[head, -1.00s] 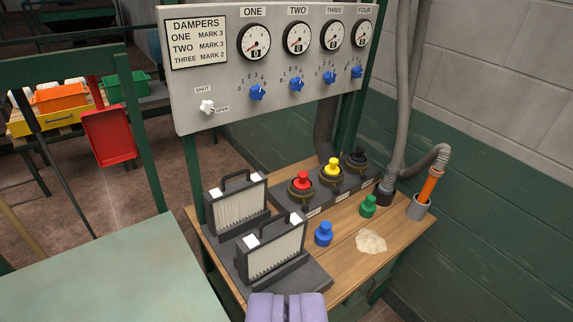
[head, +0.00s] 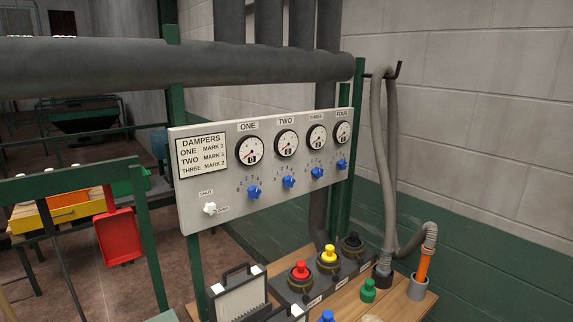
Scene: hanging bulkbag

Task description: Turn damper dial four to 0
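The damper dial under FOUR is a small blue knob (head: 341,165) at the right end of the grey panel (head: 230,214). Its gauge (head: 342,133) is a round white dial above it; the reading and the knob's setting are too small to tell. Blue knobs for ONE (head: 254,192), TWO (head: 289,181) and THREE (head: 317,173) stand in a row to its left. My gripper is out of view.
A thick grey duct (head: 200,62) runs above the panel. Below, a wooden bench (head: 345,305) holds red (head: 300,271), yellow and black capped ports, filter frames (head: 240,295) and an orange-ended hose (head: 424,265). Green posts (head: 152,240) stand at left. A block wall is at right.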

